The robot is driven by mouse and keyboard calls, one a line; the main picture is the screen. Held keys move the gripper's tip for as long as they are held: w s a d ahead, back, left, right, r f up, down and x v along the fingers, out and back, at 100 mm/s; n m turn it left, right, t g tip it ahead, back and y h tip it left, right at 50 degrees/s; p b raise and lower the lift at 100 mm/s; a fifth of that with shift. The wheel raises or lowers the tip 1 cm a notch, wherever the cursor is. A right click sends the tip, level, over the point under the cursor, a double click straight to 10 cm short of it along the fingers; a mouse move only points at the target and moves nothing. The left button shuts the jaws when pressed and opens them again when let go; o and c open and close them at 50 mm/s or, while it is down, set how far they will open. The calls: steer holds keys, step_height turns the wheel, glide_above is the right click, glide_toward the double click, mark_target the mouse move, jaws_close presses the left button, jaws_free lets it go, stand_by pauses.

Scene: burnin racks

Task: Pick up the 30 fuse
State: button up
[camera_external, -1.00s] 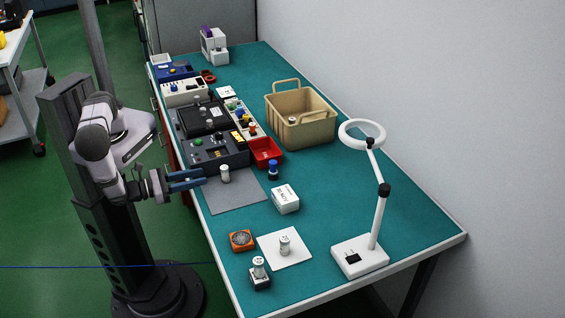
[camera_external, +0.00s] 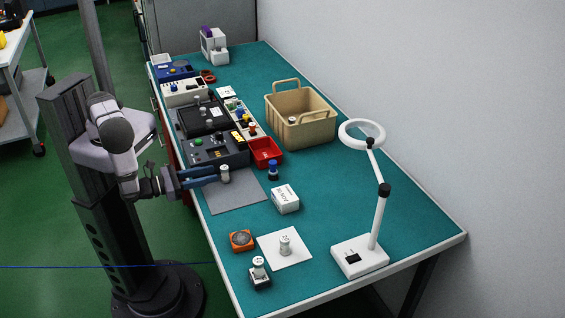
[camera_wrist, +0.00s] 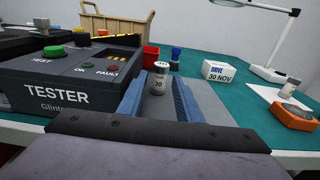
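The 30 fuse (camera_external: 225,174) is a short white cylinder with grey ends, standing upright on the grey mat (camera_external: 236,196) in front of the tester. In the wrist view the fuse (camera_wrist: 159,80) shows its "30" label. My gripper (camera_external: 212,175) is open, its two blue fingers low and level over the mat's left side. In the wrist view the fingers of my gripper (camera_wrist: 160,88) lie to the left and right of the fuse, which appears between their far ends. I cannot tell whether either finger touches it.
The dark tester (camera_wrist: 75,75) stands close to the left finger. A red bin (camera_external: 265,152), a blue-topped fuse (camera_external: 273,170) and a white box marked "30 NOV" (camera_external: 285,199) are nearby. Another white fuse (camera_external: 285,245) stands on white paper. A lamp (camera_external: 360,257) is at right.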

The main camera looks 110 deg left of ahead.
mark_target(225, 174)
steer(key=shift+x, duration=1.75)
jaws_close()
